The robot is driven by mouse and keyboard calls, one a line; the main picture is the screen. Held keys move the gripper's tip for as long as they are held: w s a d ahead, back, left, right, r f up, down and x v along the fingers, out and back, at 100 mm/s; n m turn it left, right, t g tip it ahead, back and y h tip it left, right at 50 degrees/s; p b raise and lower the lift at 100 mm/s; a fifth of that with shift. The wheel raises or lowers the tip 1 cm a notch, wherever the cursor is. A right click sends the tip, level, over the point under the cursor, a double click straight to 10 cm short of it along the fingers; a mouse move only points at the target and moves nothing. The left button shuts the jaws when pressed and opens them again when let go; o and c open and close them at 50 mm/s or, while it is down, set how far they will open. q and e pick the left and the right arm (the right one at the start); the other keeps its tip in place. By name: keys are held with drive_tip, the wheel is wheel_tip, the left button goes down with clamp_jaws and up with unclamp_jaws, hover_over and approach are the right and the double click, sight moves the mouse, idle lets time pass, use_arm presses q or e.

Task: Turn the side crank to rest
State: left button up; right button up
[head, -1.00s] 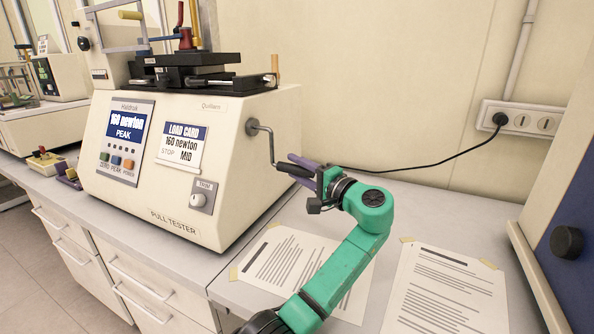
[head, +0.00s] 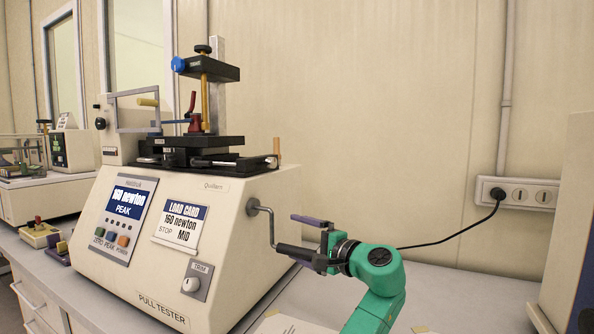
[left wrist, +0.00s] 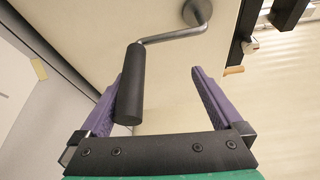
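The side crank (head: 272,232) is on the right face of the cream pull tester (head: 165,295). Its grey rod leaves a round hub, bends downward, and ends in a black handle (head: 296,253). My left gripper (head: 291,235), with purple fingers, is open at the handle. In the left wrist view, the black handle (left wrist: 131,85) lies between the spread fingers, close beside the left one; I cannot tell whether they touch. The right finger stands well apart from it. My right gripper is not in view.
A black clamp fixture (head: 205,150) with a tall post stands on the tester. A black cable runs behind my left arm to the wall socket (head: 518,194). A cream and blue cabinet (head: 570,240) stands at the right. Another machine (head: 40,170) stands at the left.

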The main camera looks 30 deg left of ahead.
use_arm(q)
wheel_tip(320, 180, up, 19)
drive_tip(key=s+n+y, duration=0.1)
drive_tip(key=s+n, duration=0.1)
drive_tip(key=s, duration=0.1)
drive_tip(key=w+f+m+h, duration=0.1)
drive_tip(key=w+f+m, duration=0.25)
drive_tip(key=f, duration=1.45)
drive_tip(key=f+p+v, duration=0.1)
drive_tip(key=f+v, duration=0.1)
drive_tip(key=v, duration=0.6)
drive_tip(key=w+f+p+v, duration=0.1)
drive_tip(key=f+v, duration=0.1)
drive_tip(key=v, duration=0.6)
drive_tip(key=shift+d+g, duration=0.3)
drive_tip(key=shift+g, duration=0.1)
drive_tip(key=shift+s+n, duration=0.1)
drive_tip(key=shift+n, duration=0.15)
drive_tip(key=shift+r, duration=0.1)
